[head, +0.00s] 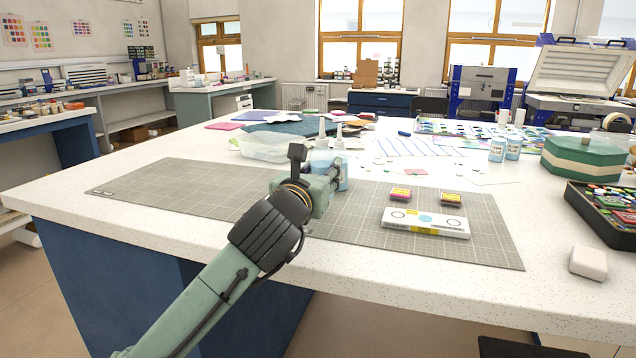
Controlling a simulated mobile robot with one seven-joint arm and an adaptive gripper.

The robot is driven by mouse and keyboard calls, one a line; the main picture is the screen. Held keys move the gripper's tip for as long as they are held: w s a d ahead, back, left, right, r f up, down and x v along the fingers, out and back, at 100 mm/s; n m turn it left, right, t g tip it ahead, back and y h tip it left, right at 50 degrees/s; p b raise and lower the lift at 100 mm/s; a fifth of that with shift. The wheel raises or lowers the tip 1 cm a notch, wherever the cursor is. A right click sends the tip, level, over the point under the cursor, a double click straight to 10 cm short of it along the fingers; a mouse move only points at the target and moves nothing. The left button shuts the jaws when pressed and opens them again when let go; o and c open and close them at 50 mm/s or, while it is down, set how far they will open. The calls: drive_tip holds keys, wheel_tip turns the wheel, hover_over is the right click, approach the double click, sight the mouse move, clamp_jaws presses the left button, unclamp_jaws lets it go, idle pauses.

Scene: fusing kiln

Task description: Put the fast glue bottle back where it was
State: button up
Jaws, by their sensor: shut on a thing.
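My gripper (332,172) is over the grey cutting mat (160,188), near its back edge, and is shut on a pale blue bottle (343,184). I take this to be the fast glue bottle; its label cannot be read. My gripper hides much of it, and I cannot tell whether its base touches the mat. Two white pointed nozzles (322,128) show just above and behind my gripper; I cannot tell whether one belongs to the held bottle.
A clear plastic tub (268,147) stands left of my gripper. On the mat's right lie two small yellow-and-pink packs (400,193) and a white box (425,222). Two blue-labelled jars (497,150) and a green box (583,160) stand right. The mat's left part is clear.

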drive_tip(key=shift+w+a+f, duration=0.2)
drive_tip(key=shift+w+a, duration=0.1)
drive_tip(key=shift+w, duration=0.25)
drive_tip(key=shift+f, duration=1.6)
drive_tip(key=shift+f, duration=0.1)
drive_tip(key=shift+f, duration=0.15)
drive_tip(key=o, duration=0.7)
drive_tip(key=shift+r, duration=0.2)
drive_tip(key=b+v, duration=0.2)
drive_tip(key=v, duration=1)
